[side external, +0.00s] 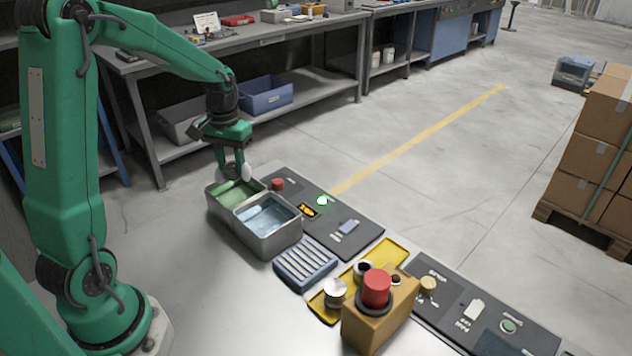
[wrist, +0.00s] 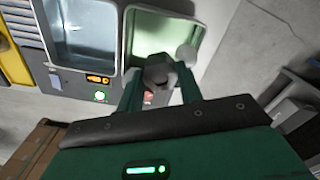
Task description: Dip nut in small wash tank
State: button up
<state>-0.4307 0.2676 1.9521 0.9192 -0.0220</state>
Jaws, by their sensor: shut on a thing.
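My gripper (side external: 234,170) is above the steel tank with green liquid (side external: 212,207), near its back edge. In the wrist view my gripper (wrist: 160,82) is shut on a dark grey nut (wrist: 159,70), which shows between the fingertips in front of the green tank (wrist: 131,42). I cannot tell whether the nut touches the liquid.
A pale rounded piece (side external: 247,172) stands at the green tank's rim, close to my fingers. A dark control panel (side external: 345,212) with a red button (side external: 277,184) lies behind the tanks. A slotted blue-grey rack (side external: 305,263) and a yellow button box (side external: 378,320) are to the right.

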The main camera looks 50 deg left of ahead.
jog(key=shift+f, duration=4.85)
jog(key=shift+r, duration=0.3)
dwell(2.9)
